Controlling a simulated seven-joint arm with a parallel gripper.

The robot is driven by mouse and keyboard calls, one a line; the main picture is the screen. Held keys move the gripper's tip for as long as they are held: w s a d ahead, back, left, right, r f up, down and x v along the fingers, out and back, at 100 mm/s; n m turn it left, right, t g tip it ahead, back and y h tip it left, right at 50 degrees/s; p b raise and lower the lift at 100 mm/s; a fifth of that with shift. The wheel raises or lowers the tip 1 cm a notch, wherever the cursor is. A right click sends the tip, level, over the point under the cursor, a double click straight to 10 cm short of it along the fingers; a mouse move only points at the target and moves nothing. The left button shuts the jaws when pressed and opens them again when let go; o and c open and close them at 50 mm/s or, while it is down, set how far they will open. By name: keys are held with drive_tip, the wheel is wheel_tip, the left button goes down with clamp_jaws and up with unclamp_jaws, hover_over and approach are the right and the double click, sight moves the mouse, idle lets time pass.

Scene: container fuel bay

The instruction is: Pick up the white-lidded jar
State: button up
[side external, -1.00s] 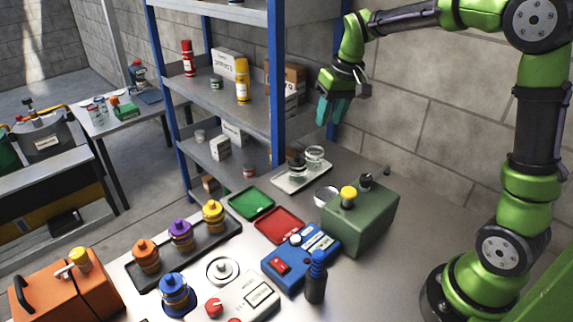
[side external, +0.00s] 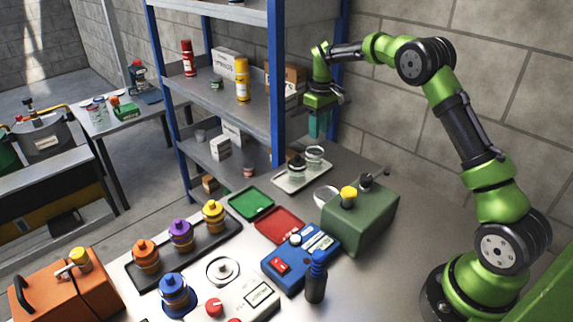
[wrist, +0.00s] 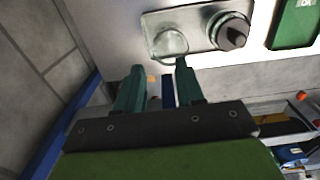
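A glass jar with a pale, whitish top (side external: 314,154) stands on a light metal tray (side external: 290,184) at the back of the bench. It also shows in the wrist view (wrist: 170,42), beyond my fingertips. A second jar with a dark lid (side external: 297,164) stands close beside it on the same tray, and its dark knob shows in the wrist view (wrist: 232,33). My gripper (side external: 320,134) points down above and slightly behind the pale jar, apart from it. In the wrist view my two teal fingers (wrist: 159,76) are spread with nothing between them.
A blue shelf post (side external: 277,85) stands close left of my gripper, with the wall behind.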

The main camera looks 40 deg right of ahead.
sight(314, 158)
drive_tip(key=f, duration=0.9)
drive_tip(key=shift+d+f, duration=0.2)
clamp_jaws()
